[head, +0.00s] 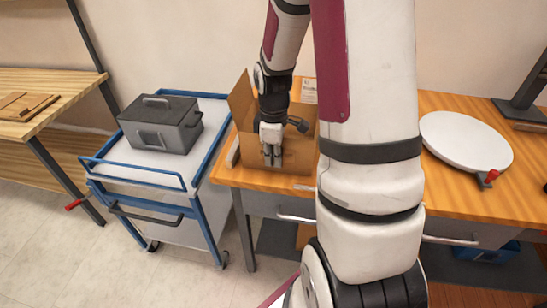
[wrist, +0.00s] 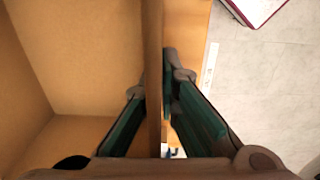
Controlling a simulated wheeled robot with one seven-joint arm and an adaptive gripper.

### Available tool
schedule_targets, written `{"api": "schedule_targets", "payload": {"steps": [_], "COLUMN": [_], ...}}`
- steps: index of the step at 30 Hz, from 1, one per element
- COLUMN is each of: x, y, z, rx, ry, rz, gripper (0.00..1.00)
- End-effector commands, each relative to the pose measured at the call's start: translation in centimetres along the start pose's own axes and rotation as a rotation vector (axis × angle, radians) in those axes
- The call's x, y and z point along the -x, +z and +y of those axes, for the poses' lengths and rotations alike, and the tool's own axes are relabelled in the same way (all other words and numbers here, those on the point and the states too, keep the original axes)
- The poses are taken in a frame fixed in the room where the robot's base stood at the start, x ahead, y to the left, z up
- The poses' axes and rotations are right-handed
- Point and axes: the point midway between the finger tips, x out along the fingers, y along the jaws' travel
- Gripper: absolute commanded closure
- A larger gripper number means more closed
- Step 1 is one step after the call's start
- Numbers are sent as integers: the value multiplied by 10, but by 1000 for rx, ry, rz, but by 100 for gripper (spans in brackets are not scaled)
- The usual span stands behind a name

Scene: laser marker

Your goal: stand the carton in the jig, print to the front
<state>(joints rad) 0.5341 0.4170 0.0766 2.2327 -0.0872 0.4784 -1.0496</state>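An open brown cardboard box (head: 297,158) stands on the wooden table; it is the only carton I can make out clearly. Its inside (wrist: 85,60) fills the left of the wrist view. My gripper (head: 272,160) points down at the box's front wall. In the wrist view my gripper (wrist: 155,95) has one finger inside the box and one outside, with the wall (wrist: 152,40) pinched between the tips. I cannot make out a jig, and no print shows on the box's front.
A blue-framed cart (head: 140,175) with a grey metal case (head: 160,122) stands left of the table. A white round plate (head: 465,140) with a red knob lies on the table at right. My arm hides the table's middle. A wooden bench (head: 45,85) is far left.

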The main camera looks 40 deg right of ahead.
Motion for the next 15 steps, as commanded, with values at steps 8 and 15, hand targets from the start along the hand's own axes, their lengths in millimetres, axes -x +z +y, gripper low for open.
{"api": "schedule_targets", "payload": {"steps": [8, 15], "x": [-3, -5], "y": [0, 0], "z": [0, 0], "rx": [0, 0], "ry": [3, 2], "rz": [1, 1], "gripper": [100, 75]}}
